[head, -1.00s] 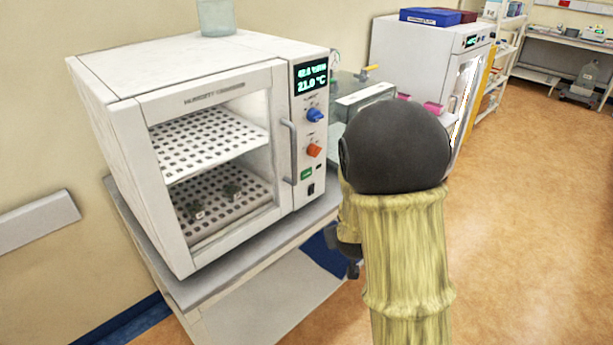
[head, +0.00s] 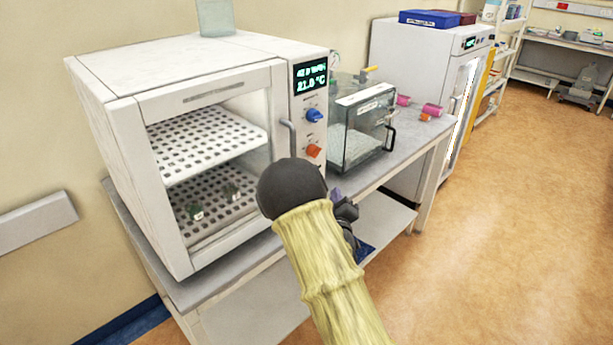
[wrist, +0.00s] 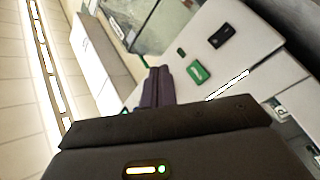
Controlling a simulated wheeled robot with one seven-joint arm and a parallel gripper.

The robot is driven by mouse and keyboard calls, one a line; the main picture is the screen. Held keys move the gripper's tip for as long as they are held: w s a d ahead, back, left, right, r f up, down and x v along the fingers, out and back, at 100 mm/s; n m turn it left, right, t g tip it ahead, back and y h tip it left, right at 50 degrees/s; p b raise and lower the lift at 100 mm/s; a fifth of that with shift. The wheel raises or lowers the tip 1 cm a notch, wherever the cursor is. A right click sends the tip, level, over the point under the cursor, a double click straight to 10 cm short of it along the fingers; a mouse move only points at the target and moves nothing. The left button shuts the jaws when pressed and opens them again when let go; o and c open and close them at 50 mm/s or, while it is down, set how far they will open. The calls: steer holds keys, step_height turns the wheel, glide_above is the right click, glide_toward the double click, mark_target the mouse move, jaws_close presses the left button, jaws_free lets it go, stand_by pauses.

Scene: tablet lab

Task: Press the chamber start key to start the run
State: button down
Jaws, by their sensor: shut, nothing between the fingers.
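The humidity chamber (head: 190,62) stands on a grey bench, its door closed, with a lit display (head: 310,76), a blue knob (head: 314,115) and an orange knob (head: 313,150) on the right-hand panel. The green start key (wrist: 197,72) shows on the white panel in the wrist view, near a black switch (wrist: 221,36); my arm hides the key in the head view. My gripper (wrist: 158,82) is shut and empty. In the wrist view its fingertips appear just left of the green key; I cannot tell the gap. In the head view my gripper (head: 337,197) is partly hidden behind my wrist.
A glass-fronted box (head: 360,132) with a black handle stands right of the chamber on the bench. Pink containers (head: 431,109) lie beyond it. A tall white cabinet (head: 420,55) stands further back. The floor (head: 500,220) on the right is clear.

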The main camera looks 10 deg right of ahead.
steer(key=shift+w, duration=0.1)
steer(key=w+a+p, duration=0.1)
steer(key=w+a, duration=0.4)
steer(key=w, duration=0.2)
stand_by(0.5)
steer(key=shift+a, duration=0.1)
stand_by(1.8)
steer(key=shift+w+a, duration=0.2)
steer(key=shift+w, duration=0.1)
steer(key=shift+w+a+b, duration=0.2)
steer(key=shift+w+b, duration=0.05)
steer(key=shift+b, duration=0.2)
stand_by(0.7)
steer(key=shift+s+d, duration=0.45)
steer(key=shift+s, duration=0.15)
